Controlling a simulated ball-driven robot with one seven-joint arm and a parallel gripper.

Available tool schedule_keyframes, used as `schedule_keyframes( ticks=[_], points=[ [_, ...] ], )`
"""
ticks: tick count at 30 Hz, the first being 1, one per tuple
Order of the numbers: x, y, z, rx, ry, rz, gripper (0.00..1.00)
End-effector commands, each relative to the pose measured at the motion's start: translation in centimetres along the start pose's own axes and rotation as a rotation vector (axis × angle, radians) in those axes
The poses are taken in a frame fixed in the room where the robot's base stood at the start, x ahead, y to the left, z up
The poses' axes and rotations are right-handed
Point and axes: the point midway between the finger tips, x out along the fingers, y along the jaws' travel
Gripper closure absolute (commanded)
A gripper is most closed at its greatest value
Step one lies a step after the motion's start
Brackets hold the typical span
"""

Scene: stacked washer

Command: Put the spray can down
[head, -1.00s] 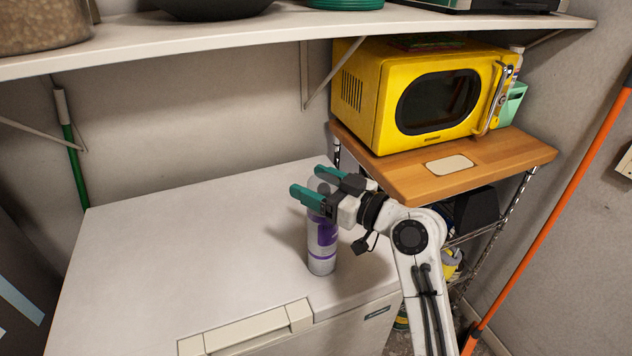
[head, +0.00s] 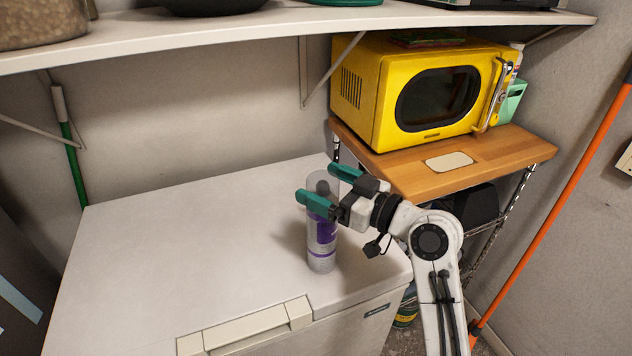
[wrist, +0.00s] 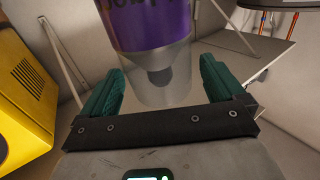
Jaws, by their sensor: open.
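The spray can (head: 321,244) stands upright on the white lid of the chest (head: 190,250), near its right front part. It has a purple and grey body and a clear cap. My gripper (head: 322,186) is open at the level of the cap, with a green finger on either side of it. In the wrist view the can (wrist: 152,60) appears between and beyond the fingertips of my gripper (wrist: 165,75), with gaps beside the clear cap. The far finger is partly hidden in the head view.
A yellow microwave (head: 425,95) sits on a wooden-topped rack (head: 500,150) to the right. A white shelf (head: 250,30) runs overhead. An orange pole (head: 560,190) leans at the right. The lid is clear left of the can.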

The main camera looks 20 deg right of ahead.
Motion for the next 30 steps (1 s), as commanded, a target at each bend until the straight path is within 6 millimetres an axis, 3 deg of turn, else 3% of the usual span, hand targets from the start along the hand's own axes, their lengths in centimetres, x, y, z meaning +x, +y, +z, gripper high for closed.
schedule_keyframes(
  ticks=[6,12,18,25,28,30],
  points=[
    [-4.8,0.1,0.3,0.0,0.0,0.004,0.05],
    [-8.0,0.1,0.1,0.0,0.001,0.002,0.05],
    [-9.4,0.0,0.0,0.0,0.001,0.0,0.05],
    [-9.5,-0.1,0.2,0.003,-0.006,-0.001,0.05],
    [-9.7,-0.7,2.6,0.034,-0.075,0.003,0.05],
    [-10.2,-1.6,6.2,0.081,-0.186,0.015,0.05]
  ],
)
